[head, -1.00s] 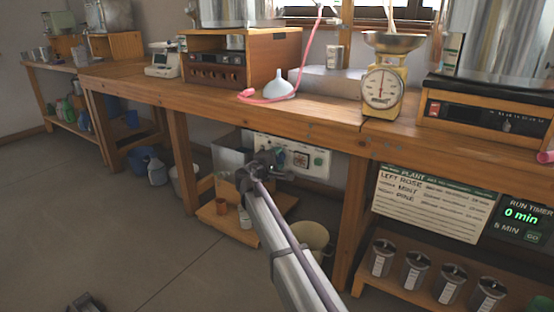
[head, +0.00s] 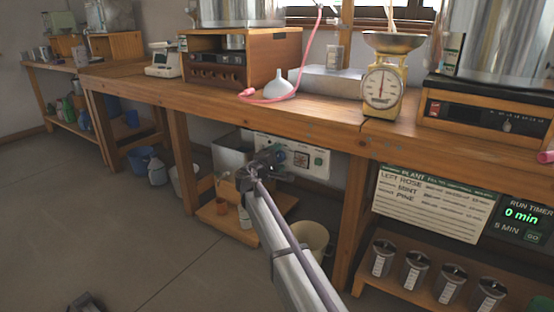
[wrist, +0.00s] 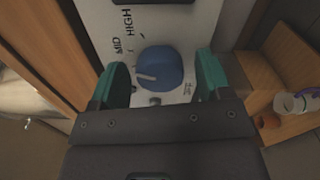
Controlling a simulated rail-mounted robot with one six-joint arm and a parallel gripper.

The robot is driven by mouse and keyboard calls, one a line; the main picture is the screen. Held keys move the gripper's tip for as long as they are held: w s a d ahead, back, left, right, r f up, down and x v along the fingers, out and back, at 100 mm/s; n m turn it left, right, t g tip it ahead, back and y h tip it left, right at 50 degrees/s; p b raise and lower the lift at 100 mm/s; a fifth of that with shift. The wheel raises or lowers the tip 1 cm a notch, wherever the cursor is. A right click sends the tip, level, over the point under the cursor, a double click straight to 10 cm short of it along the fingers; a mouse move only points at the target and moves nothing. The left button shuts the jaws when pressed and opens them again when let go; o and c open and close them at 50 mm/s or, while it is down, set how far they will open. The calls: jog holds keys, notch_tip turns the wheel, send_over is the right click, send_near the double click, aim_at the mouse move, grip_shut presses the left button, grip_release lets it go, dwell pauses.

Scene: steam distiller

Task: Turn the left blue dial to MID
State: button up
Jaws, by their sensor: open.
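The blue dial (wrist: 165,66) sits on a white panel with MID and HIGH printed beside it in the wrist view. Its white pointer line points left in that view, a little below the MID label. My gripper (wrist: 160,72) is open, with one teal finger on each side of the dial. I cannot tell whether either finger touches it. In the head view my gripper (head: 255,168) is under the bench at the left end of the white panel (head: 318,162), and it hides part of that end.
The wooden bench top (head: 330,117) runs above the panel. A low wooden shelf (head: 225,218) with small containers and a pale bucket (head: 312,236) lie beneath. A bench leg (head: 350,215) stands to the right. The floor at the left is mostly clear.

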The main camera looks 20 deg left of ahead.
jog(key=v, duration=1)
jog(key=shift+s, duration=0.4)
